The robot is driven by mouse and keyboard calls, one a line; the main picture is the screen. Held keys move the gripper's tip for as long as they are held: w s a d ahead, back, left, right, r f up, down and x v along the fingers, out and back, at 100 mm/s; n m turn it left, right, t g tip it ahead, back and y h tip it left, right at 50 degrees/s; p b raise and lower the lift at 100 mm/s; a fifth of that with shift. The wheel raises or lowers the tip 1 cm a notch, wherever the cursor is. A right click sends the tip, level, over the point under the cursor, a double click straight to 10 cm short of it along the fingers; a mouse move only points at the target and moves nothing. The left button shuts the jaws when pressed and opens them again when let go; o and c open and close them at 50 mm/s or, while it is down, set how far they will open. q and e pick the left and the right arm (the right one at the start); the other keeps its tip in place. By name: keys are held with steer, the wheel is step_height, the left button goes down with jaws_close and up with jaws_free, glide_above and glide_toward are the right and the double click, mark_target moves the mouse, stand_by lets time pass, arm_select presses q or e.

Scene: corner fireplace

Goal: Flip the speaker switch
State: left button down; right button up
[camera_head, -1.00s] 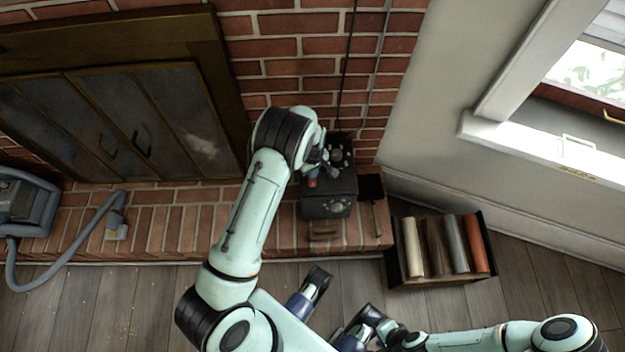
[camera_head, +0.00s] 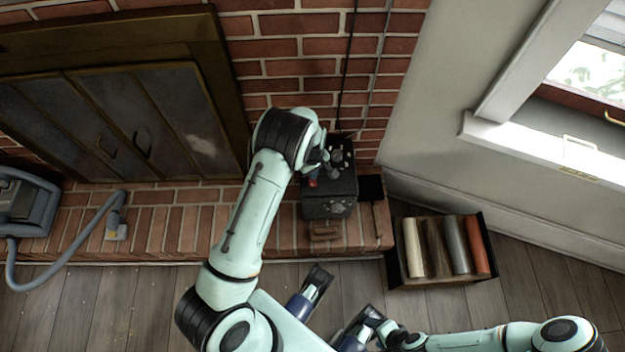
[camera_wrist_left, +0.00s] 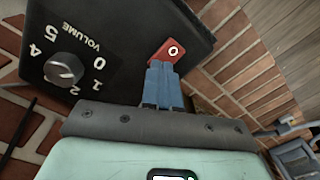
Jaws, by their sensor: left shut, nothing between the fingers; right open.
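The black speaker (camera_head: 328,208) stands on the brick hearth, partly covered by my left arm. In the left wrist view the speaker (camera_wrist_left: 118,30) shows a numbered volume knob (camera_wrist_left: 64,69). Its red switch (camera_wrist_left: 168,50) has a white ring mark and sits near the edge of the panel. My left gripper (camera_wrist_left: 162,66) is shut and empty, its blue fingertips right at the switch's lower edge; I cannot tell whether they touch. In the head view the switch (camera_head: 312,182) is a small red spot beside my left wrist. My right gripper (camera_head: 345,291) is open and empty, low over the floor.
A box of coloured rolls (camera_head: 447,278) stands on the floor to the right of the hearth. A grey vacuum-like device (camera_head: 25,205) with a hose lies at the left.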

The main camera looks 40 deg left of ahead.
arm_select(q)
step_height(320, 180, up, 6)
steer(key=p, duration=0.4)
steer(key=shift+r, duration=0.1)
arm_select(e)
steer(key=r, duration=0.5)
steer(key=shift+w, duration=0.35)
arm_select(q)
steer(key=s+d+f+m+p, duration=0.3)
steer(key=s+d+f, duration=0.1)
steer(key=s, duration=0.4)
steer(key=s+d+r+m+h+p, duration=0.1)
steer(key=s+d+r+m+p, duration=0.1)
steer(key=s+d, duration=0.5)
steer(key=s+d+r+m+g+h+p, duration=0.1)
steer(key=s+d+r+m+h+p, duration=0.1)
steer(key=s+d, duration=0.6)
steer(key=s+r+m+p, duration=0.1)
steer(key=s+m+p, duration=0.1)
steer(key=s+m, duration=0.1)
steer(key=shift+s+d+h, duration=0.15)
steer(key=shift+h, duration=0.15)
arm_select(e)
step_height(320, 180, up, 8)
steer(key=shift+g, duration=0.3)
jaws_close()
steer(key=shift+a+r, duration=0.1)
